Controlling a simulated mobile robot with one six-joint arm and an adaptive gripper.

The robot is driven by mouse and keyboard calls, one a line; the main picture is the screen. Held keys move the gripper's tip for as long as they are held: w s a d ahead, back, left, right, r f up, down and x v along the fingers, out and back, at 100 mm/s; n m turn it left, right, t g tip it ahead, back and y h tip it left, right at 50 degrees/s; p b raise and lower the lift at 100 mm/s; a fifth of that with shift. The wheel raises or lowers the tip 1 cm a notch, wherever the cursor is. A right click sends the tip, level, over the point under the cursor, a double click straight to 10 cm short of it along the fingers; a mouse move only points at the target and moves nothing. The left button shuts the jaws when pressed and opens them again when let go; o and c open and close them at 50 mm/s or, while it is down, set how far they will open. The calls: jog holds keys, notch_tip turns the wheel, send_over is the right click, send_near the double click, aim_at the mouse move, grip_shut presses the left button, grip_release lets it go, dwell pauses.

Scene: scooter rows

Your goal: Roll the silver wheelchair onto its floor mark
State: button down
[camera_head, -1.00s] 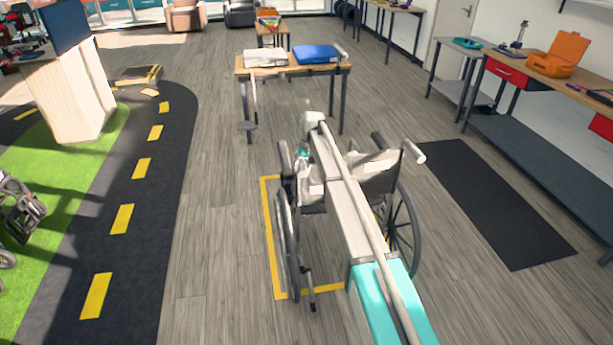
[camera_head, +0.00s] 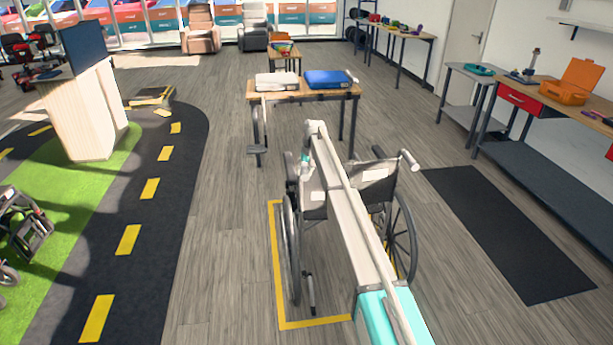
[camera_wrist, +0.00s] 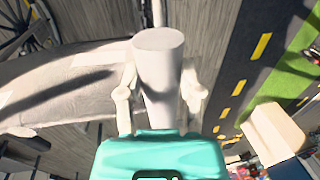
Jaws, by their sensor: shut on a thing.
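The silver wheelchair (camera_head: 374,196) stands upright with its back toward me in the head view, partly hidden by my arm. Its left large wheel (camera_head: 291,240) is just inside the left line of the yellow floor mark (camera_head: 278,275). The mark's near line shows behind the chair; its right side is mostly hidden. My gripper (camera_head: 305,168) is at the chair's left push handle. In the wrist view, its two fingers (camera_wrist: 158,95) are shut around the pale handle (camera_wrist: 158,55). The right push handle (camera_head: 408,160) is free.
A wooden table (camera_head: 300,95) with white and blue folded items stands beyond the chair. A black mat (camera_head: 505,230) and workbenches (camera_head: 540,150) are at right. A road strip (camera_head: 150,230) runs at left. Grey floor between chair and road is clear.

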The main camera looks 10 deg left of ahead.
jog(key=shift+w, duration=0.3)
jog(key=shift+c, duration=1.3)
grip_release()
jog(key=shift+r, duration=0.15)
